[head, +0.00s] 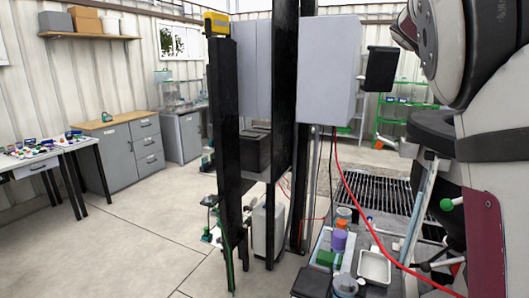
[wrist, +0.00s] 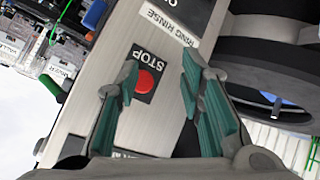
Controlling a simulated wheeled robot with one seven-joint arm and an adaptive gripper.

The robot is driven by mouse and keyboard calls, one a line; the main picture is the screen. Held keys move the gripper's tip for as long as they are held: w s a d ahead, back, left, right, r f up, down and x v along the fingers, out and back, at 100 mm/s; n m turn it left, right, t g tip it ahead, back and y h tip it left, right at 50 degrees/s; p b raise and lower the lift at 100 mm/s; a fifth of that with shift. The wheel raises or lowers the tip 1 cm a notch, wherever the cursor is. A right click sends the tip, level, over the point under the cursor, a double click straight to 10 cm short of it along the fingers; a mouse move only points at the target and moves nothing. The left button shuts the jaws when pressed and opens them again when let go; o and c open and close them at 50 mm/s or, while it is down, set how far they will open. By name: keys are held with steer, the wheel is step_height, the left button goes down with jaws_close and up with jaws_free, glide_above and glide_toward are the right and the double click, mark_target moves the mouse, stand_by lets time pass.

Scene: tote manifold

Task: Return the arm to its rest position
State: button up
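My gripper (wrist: 160,78) is open in the wrist view, its two teal-padded fingers spread with nothing held between them. Behind the gap is a pale panel (wrist: 105,62) with a red STOP button (wrist: 146,82) on a dark label. The button appears between the fingers, nearer the left one; I cannot tell how far beyond the fingertips it lies. More of the panel's lettering reads "RING RINSE". In the head view I cannot make out my gripper's fingers.
A dark rounded part (wrist: 265,65) is close on the right in the wrist view. In the head view, a red cable (head: 350,190) hangs above a cluttered surface with a white tray (head: 374,266) and a purple cup (head: 338,240). Floor (head: 130,235) at left is clear.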

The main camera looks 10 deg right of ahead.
steer(key=s+a+f+n+t+y, duration=0.3)
steer(key=s+a+f+n, duration=0.2)
steer(key=a, duration=0.6)
steer(key=s+a+f+n+t+y, duration=0.3)
steer(key=s+a+f+n, duration=0.3)
steer(key=a, duration=0.4)
steer(key=s+a+f+n+t+y, duration=0.3)
steer(key=s+a+f+n, duration=0.2)
steer(key=a, duration=0.6)
steer(key=shift+s+a+f+t+y, duration=0.3)
steer(key=shift+s+f+y, duration=0.15)
steer(key=shift+f, duration=0.55)
